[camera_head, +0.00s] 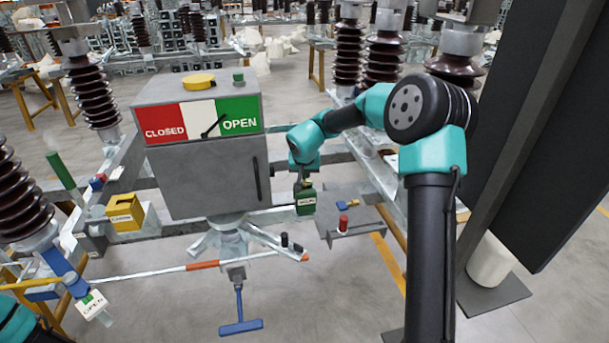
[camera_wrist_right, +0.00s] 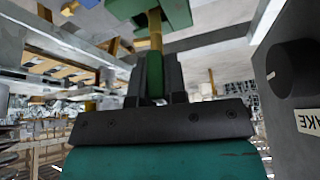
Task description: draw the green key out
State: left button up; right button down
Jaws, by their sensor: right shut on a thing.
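My right gripper (camera_head: 304,183) is beside the right wall of the grey cabinet (camera_head: 208,178), low down. In the right wrist view my right gripper (camera_wrist_right: 156,75) is shut on the green key (camera_wrist_right: 155,72), whose green grip lies between the fingers. A brass shaft runs from this grip to a green block (camera_wrist_right: 178,14). How deep the shaft sits in the block is hidden. In the head view a green labelled block (camera_head: 306,201) shows just below the gripper. Only a piece of my left arm shows at the bottom left corner; its gripper is out of view.
The cabinet front has a CLOSED/OPEN plate with a pointer. A dark knob (camera_wrist_right: 291,68) on a grey wall is close at the right. A yellow box (camera_head: 124,213) stands left of the cabinet. A grey shelf (camera_head: 352,221) with a red-topped piece (camera_head: 343,222) lies right of it.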

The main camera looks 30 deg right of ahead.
jog(key=shift+r, duration=2.1)
